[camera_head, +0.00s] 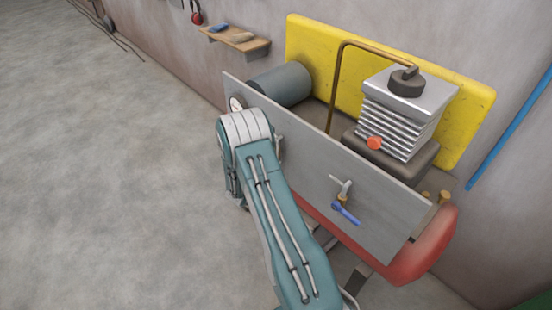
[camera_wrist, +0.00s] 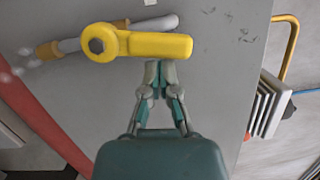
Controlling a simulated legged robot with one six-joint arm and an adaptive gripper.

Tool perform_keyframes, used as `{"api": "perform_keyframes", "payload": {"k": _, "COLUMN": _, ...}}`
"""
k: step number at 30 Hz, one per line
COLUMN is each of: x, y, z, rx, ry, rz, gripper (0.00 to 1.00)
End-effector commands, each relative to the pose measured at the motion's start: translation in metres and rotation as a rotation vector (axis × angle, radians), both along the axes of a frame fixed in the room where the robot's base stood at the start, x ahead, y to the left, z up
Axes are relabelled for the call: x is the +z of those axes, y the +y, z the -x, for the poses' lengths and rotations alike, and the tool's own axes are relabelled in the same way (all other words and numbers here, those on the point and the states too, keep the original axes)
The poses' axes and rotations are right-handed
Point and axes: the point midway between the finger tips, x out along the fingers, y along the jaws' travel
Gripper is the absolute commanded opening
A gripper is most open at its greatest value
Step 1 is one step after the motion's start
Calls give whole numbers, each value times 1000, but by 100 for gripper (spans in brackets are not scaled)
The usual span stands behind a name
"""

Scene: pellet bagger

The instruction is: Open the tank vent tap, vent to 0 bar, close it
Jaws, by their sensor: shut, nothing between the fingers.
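A yellow tap handle (camera_wrist: 150,45) with a dark hex nut at its left end lies crosswise in the wrist view, in front of a grey panel (camera_wrist: 225,60). My gripper (camera_wrist: 161,70) is shut and empty, its fingertips just below the handle's middle; I cannot tell whether they touch it. In the head view my arm hides the gripper and the yellow handle. A blue-handled tap (camera_head: 345,212) sits on the panel's right part. The red tank (camera_head: 430,250) lies under the panel. A round gauge (camera_head: 237,104) is at the panel's left end; its reading is too small.
A finned compressor block (camera_head: 398,120) and a grey cylinder (camera_head: 281,84) stand behind the panel, before a yellow guard (camera_head: 315,45). A brown pipe (camera_head: 334,85) arches over. A wall shelf (camera_head: 235,39) is further back. The floor at left is clear.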

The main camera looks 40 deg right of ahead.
Motion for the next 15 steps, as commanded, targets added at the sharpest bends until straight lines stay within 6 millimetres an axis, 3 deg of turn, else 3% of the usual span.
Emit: {"api": "perform_keyframes", "payload": {"k": 15, "x": 6, "y": 1, "z": -9, "rx": 1, "ry": 37, "rz": 3, "gripper": 0}}
